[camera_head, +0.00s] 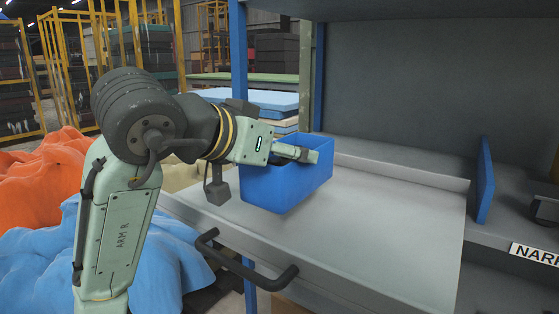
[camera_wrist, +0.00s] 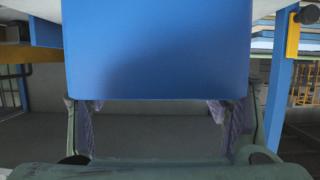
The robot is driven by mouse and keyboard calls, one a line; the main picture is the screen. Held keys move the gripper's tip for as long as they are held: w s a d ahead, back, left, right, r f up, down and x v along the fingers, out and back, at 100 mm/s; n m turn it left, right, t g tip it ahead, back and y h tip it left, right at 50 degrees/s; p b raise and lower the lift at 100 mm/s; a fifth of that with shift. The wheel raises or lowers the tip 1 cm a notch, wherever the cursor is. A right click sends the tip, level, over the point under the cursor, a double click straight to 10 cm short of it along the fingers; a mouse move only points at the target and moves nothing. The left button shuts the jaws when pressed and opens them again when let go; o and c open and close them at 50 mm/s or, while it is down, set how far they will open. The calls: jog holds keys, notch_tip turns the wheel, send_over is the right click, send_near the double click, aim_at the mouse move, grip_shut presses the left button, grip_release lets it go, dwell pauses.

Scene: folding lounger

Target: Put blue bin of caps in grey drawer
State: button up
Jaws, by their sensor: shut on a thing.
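The blue bin (camera_head: 285,187) is held at the left side of the grey drawer (camera_head: 385,232), above its surface. My gripper (camera_head: 305,154) is shut on the bin's upper part. In the wrist view the bin (camera_wrist: 155,50) fills the upper middle, and my gripper (camera_wrist: 158,108) has a finger at each side of its lower edge. The bin looks roughly level; I cannot tell whether its underside touches the drawer. No caps can be made out inside it. The drawer has a black bar handle (camera_head: 246,263) at its front left.
A blue upright post (camera_head: 239,55) stands just behind my wrist. Blue (camera_head: 90,270) and orange (camera_head: 35,190) draped heaps lie at left. The drawer's middle and right are bare.

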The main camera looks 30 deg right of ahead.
aim_at(277, 158)
jog(key=w, duration=0.1)
jog(key=w+d, duration=0.1)
jog(key=w, duration=0.1)
jog(key=w+d, duration=0.1)
jog(key=shift+w+f, duration=0.2)
jog(key=shift+w, duration=0.1)
jog(key=shift+f, duration=1.7)
jog(key=shift+f, duration=0.2)
jog(key=o, duration=1.6)
jog(key=shift+r, duration=0.1)
